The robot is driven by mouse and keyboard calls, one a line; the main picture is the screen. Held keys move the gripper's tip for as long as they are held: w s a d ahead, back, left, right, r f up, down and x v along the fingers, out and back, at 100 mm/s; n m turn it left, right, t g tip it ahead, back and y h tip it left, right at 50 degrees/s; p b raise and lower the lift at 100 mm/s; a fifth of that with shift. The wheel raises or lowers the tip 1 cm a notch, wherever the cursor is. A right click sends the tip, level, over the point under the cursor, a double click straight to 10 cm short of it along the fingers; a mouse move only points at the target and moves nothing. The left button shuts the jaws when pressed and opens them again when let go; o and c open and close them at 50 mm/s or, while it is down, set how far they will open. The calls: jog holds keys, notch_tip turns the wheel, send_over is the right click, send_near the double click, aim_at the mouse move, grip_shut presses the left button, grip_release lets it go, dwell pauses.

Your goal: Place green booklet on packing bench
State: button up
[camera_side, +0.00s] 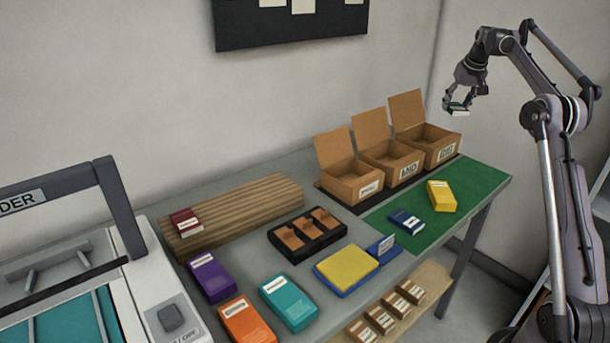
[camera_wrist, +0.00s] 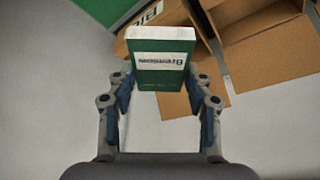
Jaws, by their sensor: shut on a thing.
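The green booklet (camera_wrist: 161,72), with a white label and a pale edge, is between the two fingers of my gripper (camera_wrist: 161,95) in the wrist view. The fingers are shut on its sides. In the side view my gripper (camera_side: 459,98) holds it high up, above and right of the open boxes and clear of the bench. The grey packing bench (camera_side: 272,270) stands below, with a green mat (camera_side: 471,190) on its right end. A dark blue booklet (camera_side: 406,222) and a yellow booklet (camera_side: 441,196) lie on that mat.
Open cardboard boxes (camera_side: 392,165) stand at the bench's back. A wooden block (camera_side: 250,200) bears a red booklet (camera_side: 184,222). A black tray (camera_side: 308,236), a yellow-topped blue pad (camera_side: 347,269), and purple (camera_side: 208,278), orange (camera_side: 246,321) and teal (camera_side: 288,303) booklets occupy the front.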

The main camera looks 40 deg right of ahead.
jog(key=m, duration=0.1)
send_over(464, 172)
jog(key=a, duration=0.1)
jog(key=f, duration=1.5)
jog(key=s+f, duration=0.1)
jog(key=f, duration=0.6)
jog(key=shift+a+f, duration=0.1)
jog(key=shift+f, duration=0.05)
jog(key=shift+f, duration=0.1)
jog(key=o, duration=1.2)
jog(key=shift+c, duration=0.2)
